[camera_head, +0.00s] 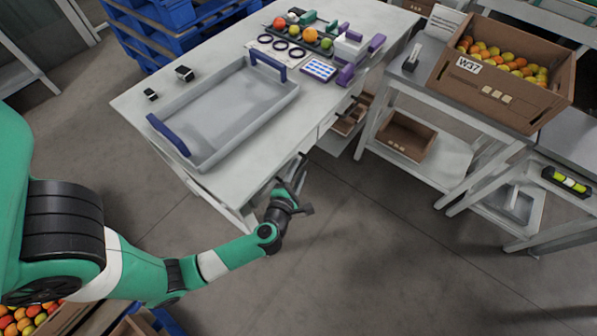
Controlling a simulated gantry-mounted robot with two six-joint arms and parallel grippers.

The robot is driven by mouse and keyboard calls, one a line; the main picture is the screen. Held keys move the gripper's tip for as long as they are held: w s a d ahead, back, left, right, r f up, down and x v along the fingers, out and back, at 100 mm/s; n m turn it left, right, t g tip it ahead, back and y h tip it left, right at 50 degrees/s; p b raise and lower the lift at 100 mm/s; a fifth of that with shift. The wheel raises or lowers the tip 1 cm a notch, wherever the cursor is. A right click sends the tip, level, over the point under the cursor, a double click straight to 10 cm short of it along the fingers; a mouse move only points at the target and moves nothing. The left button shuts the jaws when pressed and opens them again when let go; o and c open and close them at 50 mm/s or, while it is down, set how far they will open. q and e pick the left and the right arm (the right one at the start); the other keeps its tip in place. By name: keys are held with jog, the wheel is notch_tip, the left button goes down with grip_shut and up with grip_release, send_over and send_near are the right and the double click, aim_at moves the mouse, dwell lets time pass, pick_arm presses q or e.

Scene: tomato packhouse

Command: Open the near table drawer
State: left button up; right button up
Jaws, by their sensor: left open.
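The white table (215,62) stands at the centre, with its drawer side facing right and towards me. My left gripper (296,168) is open and empty beside the near part of that side, just below the tabletop edge. The near drawer front is mostly hidden behind the gripper, and I cannot tell whether the fingers touch its handle. Further along the same side, an open space under the tabletop shows brown contents (352,115). My right gripper is not in view.
A grey tray (225,112) with blue handles lies on the table. Tomatoes, black rings and purple-handled items stand behind it. To the right, a bench carries a cardboard box of tomatoes (545,104). The floor (350,240) right of my left arm is clear.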

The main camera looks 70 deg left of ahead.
pick_arm(q)
jog(key=shift+w+a+f, duration=0.1)
jog(key=shift+w+a, duration=0.2)
jog(key=shift+a, duration=0.1)
grip_shut()
dwell(1.2)
